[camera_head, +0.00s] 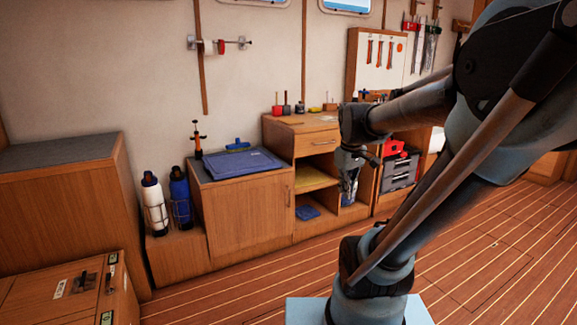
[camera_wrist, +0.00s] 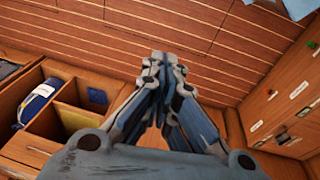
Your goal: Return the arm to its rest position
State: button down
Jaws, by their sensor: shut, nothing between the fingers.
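My arm (camera_head: 455,120) rises from its base at the lower right in the head view and bends over, with the forearm reaching left. My gripper (camera_head: 350,190) hangs down from its end, in front of the open shelves of the wooden cabinet. In the wrist view my gripper (camera_wrist: 166,62) is shut, its fingertips together and nothing between them. It points toward the plank floor (camera_wrist: 200,30) and is clear of the furniture as far as I can see.
A wooden cabinet (camera_head: 240,215) with a blue mat (camera_head: 240,163) stands left of the shelves. Two bottles (camera_head: 155,205) stand in racks beside it. A grey toolbox (camera_head: 399,172) sits right of my gripper. The plank floor (camera_head: 500,250) at right is clear.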

jog(key=s+f+m, duration=0.5)
jog(key=s+f, duration=0.5)
jog(key=s, duration=0.2)
jog(key=shift+s+d+m, duration=0.15)
jog(key=shift+d+m, duration=0.1)
jog(key=shift+m, duration=0.15)
